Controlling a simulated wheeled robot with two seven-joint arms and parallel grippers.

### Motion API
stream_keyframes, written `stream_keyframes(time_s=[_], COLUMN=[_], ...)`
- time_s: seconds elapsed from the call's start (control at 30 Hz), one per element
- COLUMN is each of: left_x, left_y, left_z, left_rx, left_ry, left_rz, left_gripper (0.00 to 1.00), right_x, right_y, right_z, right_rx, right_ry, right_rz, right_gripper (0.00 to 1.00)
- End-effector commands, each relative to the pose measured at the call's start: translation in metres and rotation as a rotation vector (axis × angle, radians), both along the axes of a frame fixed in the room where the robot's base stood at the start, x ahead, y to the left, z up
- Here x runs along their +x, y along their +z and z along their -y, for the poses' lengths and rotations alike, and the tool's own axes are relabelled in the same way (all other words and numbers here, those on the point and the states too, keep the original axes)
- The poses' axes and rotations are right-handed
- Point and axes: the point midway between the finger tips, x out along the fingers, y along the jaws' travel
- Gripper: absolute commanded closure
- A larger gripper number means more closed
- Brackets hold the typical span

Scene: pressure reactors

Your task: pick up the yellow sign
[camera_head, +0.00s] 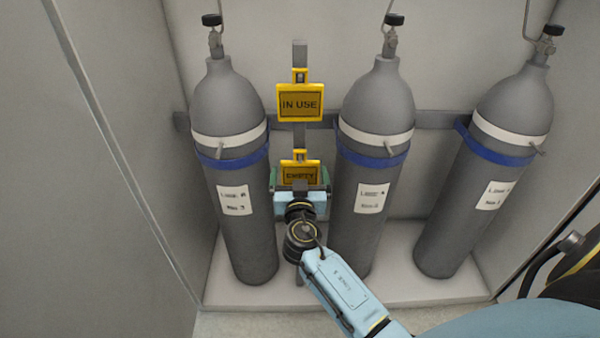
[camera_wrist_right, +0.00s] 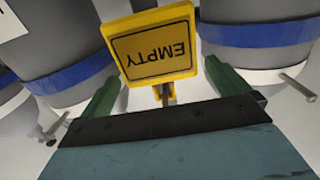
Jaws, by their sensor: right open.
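Two yellow signs hang one above the other on a grey vertical bar between the left and middle cylinders. The upper sign (camera_head: 299,103) reads "IN USE". The lower sign (camera_head: 300,172) reads "EMPTY" and also shows in the right wrist view (camera_wrist_right: 154,46), upside down. My right gripper (camera_head: 299,178) is at the lower sign, its lower edge partly hidden behind the gripper. In the right wrist view the green fingers (camera_wrist_right: 168,84) are apart, one on each side below the sign plate, with the sign's stem between them. My left gripper is not in view.
Grey gas cylinders stand at the left (camera_head: 230,120), middle (camera_head: 375,110) and right (camera_head: 508,110), with blue straps and white bands. A grey horizontal rail (camera_head: 430,120) runs behind them. A cabinet wall is close on the left. Floor between the middle and right cylinders is clear.

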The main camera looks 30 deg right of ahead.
Motion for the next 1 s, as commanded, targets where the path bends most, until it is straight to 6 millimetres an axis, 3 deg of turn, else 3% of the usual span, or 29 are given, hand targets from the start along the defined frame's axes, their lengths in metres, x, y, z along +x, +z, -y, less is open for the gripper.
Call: stream_keyframes(time_s=[0.33,0.63,0.9,1.0], left_x=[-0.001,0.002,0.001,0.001], left_y=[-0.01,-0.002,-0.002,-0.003], left_z=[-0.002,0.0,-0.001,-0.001], left_rx=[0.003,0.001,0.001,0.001], left_ry=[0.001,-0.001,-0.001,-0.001], left_rz=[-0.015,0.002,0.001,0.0], left_gripper=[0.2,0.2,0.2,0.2], right_x=[0.038,0.043,0.043,0.043], right_y=[0.006,0.005,0.005,0.005], right_z=[0.025,0.029,0.028,0.028], right_rx=[-0.001,0.001,0.001,0.001], right_ry=[0.0,0.0,0.0,0.0], right_rz=[0.0,-0.001,-0.001,-0.001], right_gripper=[0.0,0.0,0.33,0.33])
